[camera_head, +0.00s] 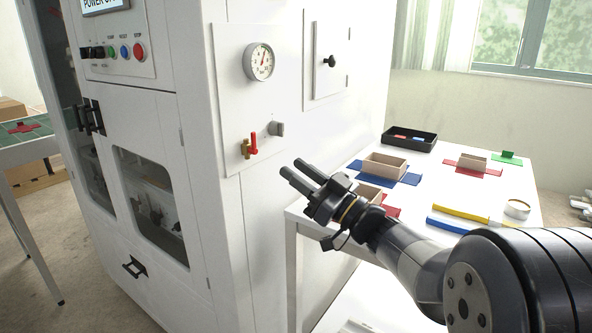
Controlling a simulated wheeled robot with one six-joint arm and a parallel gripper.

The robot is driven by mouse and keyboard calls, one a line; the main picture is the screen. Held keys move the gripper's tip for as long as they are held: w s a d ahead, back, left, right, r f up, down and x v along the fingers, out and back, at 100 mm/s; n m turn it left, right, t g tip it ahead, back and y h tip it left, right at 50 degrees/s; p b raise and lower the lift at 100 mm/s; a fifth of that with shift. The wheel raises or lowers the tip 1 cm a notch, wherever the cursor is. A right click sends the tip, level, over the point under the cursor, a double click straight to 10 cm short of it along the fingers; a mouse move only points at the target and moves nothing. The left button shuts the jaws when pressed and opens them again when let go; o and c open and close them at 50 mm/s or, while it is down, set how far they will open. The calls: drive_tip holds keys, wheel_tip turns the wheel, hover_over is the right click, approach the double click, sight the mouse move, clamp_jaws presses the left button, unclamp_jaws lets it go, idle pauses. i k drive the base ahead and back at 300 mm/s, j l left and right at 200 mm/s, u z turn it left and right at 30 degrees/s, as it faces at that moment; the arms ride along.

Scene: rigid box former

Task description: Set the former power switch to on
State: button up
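The white box former (160,170) stands at left centre. Its front panel (118,68) has a display (103,4) reading "POWER O…", cut off by the frame's top edge. Below it are black knobs (92,52) and green, blue and red buttons. On the side plate are a gauge (260,62), a red-handled valve (253,143) and a grey knob (277,129). No label shows which control is the power switch. My gripper (291,167) is in front of the side wall, below and right of the grey knob. Its two fingers are apart, with nothing between them.
A small side door (331,60) has a black knob. A white table (525,195) at right holds cardboard boxes on coloured sheets, a black tray (409,138), yellow and blue strips and a tape roll (517,208). A green-topped table (25,140) stands at far left.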

sight(84, 52)
drive_tip(key=u, duration=1.15)
